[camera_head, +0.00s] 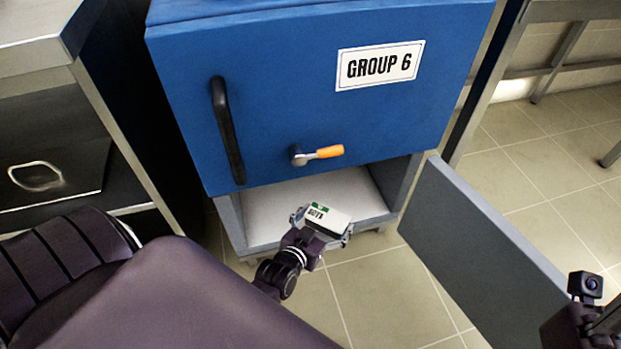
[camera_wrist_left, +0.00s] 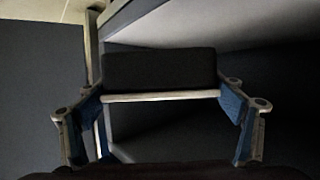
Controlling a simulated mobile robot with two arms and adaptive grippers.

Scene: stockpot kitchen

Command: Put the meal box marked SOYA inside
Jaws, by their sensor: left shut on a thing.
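The meal box (camera_head: 328,220) is small and white with a green mark and dark lettering that looks like SOYA. My left gripper (camera_head: 322,225) is shut on it, at the front of the open lower compartment (camera_head: 285,205) of the blue cabinet. In the left wrist view the box (camera_wrist_left: 160,72) is a dark block between the fingers of the left gripper (camera_wrist_left: 160,108). The lower door (camera_head: 480,240) stands open to the right. My right arm shows in part at the lower right of the head view, with its fingers not visible.
The blue upper door (camera_head: 310,90) is labelled GROUP 6 and is shut. It has a black handle (camera_head: 227,130) and an orange-tipped latch (camera_head: 318,154). A steel counter (camera_head: 35,35) stands at the left. The compartment floor looks clear where it shows.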

